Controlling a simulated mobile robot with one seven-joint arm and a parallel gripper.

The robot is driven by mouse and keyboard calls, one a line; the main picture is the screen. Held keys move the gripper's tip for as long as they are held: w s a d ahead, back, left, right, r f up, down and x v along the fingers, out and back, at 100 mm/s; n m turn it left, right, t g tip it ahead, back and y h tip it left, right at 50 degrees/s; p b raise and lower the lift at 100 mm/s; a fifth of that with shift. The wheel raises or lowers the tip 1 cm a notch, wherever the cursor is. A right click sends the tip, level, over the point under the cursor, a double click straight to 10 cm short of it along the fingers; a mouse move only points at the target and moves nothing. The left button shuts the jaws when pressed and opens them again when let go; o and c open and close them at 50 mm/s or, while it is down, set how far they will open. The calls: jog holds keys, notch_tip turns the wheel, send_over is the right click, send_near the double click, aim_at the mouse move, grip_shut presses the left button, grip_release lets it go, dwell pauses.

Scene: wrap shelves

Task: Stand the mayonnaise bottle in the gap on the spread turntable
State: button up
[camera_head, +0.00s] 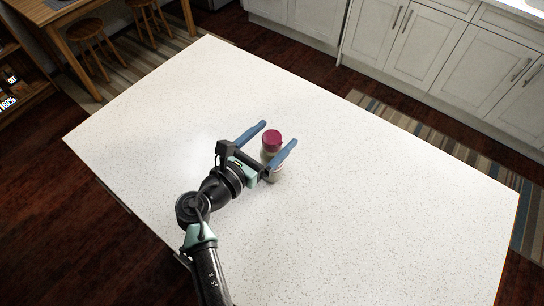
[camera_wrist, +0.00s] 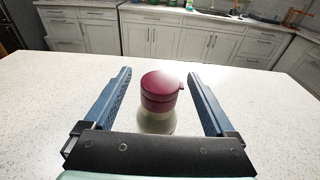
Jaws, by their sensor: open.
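A bottle with a dark red cap and a pale body (camera_head: 273,142), which I take for the mayonnaise bottle, stands upright on the white speckled counter (camera_head: 400,205). My gripper (camera_head: 281,134) is open, with one blue finger on each side of the bottle. In the wrist view the bottle (camera_wrist: 160,95) is between the two fingers of my gripper (camera_wrist: 160,75), with space visible on both sides. Its lower body is partly hidden by the gripper's crossbar. No spread turntable shows in either view.
The counter around the bottle is clear. Wooden stools (camera_head: 92,42) and a table (camera_head: 50,12) stand beyond its far left edge. White cabinets (camera_head: 420,45) line the back, with a striped rug (camera_head: 400,117) on the floor before them.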

jog(key=shift+c, duration=0.2)
grip_shut()
jog(key=shift+r, duration=0.1)
